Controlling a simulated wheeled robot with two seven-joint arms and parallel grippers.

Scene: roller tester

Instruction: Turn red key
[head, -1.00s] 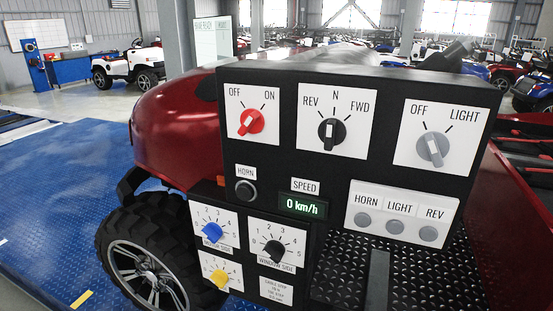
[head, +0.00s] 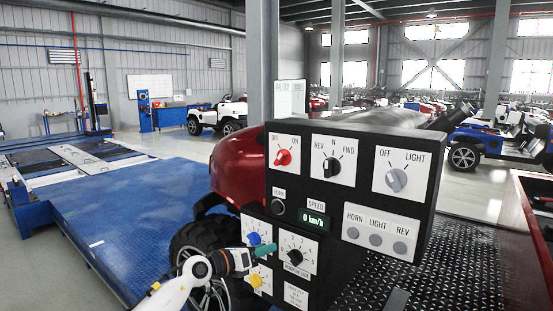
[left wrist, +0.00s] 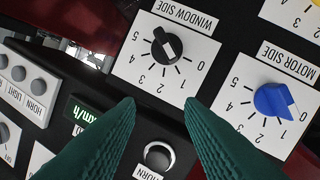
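The red key (head: 283,157) is a red round knob with a white mark, on a white OFF/ON plate at the upper left of the black control panel (head: 350,262). I cannot tell surely which label it points at. My left gripper (head: 270,249) is below it in the head view, by the lower dials. In the left wrist view its teal fingers (left wrist: 160,103) are apart with nothing between them; the view is upside down. The window side dial (left wrist: 166,45) and the horn button (left wrist: 158,155) show there; the red key does not. My right gripper is not in view.
The REV/N/FWD knob (head: 331,167) and grey light knob (head: 396,180) sit right of the red key. Below are the speed display (head: 313,219), blue knob (head: 254,239) and yellow knob (head: 255,280). A tyre (head: 197,240) stands at the left.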

